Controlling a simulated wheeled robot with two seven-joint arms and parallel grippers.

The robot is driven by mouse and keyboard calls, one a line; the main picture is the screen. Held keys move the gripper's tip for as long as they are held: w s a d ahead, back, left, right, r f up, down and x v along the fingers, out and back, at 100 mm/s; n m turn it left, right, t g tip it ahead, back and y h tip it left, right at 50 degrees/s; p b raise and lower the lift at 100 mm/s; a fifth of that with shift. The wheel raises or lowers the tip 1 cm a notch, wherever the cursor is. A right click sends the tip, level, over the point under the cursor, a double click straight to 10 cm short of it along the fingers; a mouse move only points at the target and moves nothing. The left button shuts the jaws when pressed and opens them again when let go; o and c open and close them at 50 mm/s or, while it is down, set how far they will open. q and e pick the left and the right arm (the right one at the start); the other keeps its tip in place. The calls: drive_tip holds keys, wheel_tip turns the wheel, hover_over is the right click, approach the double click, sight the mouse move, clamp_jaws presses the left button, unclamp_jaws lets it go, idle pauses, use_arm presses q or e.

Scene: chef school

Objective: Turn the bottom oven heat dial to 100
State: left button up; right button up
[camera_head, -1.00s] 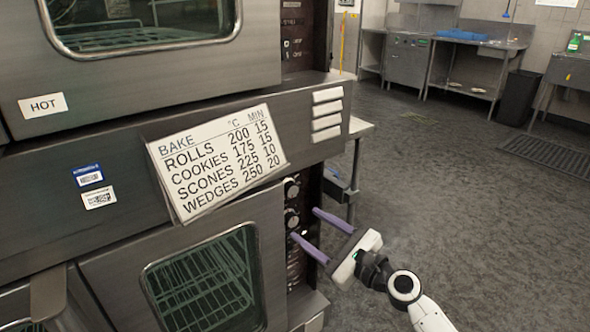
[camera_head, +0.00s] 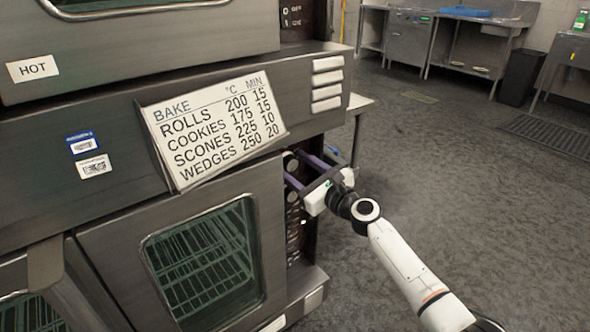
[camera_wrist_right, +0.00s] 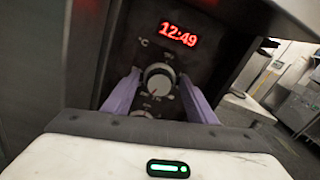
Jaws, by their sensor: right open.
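The bottom oven's control panel (camera_wrist_right: 120,45) has a red display reading 12:49 and a round silver heat dial (camera_wrist_right: 160,82) below a °C mark. The upper dial also shows in the head view (camera_head: 290,163), partly hidden by my gripper. A second dial (camera_wrist_right: 142,114) sits below it, partly hidden by my gripper's body. My right gripper (camera_head: 293,169) is open at the panel. In the wrist view its purple fingers (camera_wrist_right: 160,76) stand on either side of the upper dial, with gaps visible. I cannot read the dial's setting. My left gripper is not in view.
A bake chart (camera_head: 215,128) sticks out from the oven front above the lower door (camera_head: 205,255), close to the panel. A HOT label (camera_head: 33,68) is on the upper oven. Open floor (camera_head: 450,180) lies to the right, with steel tables (camera_head: 470,55) at the back.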

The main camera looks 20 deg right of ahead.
drive_tip(key=c, duration=1.1)
drive_tip(key=shift+o, duration=0.2)
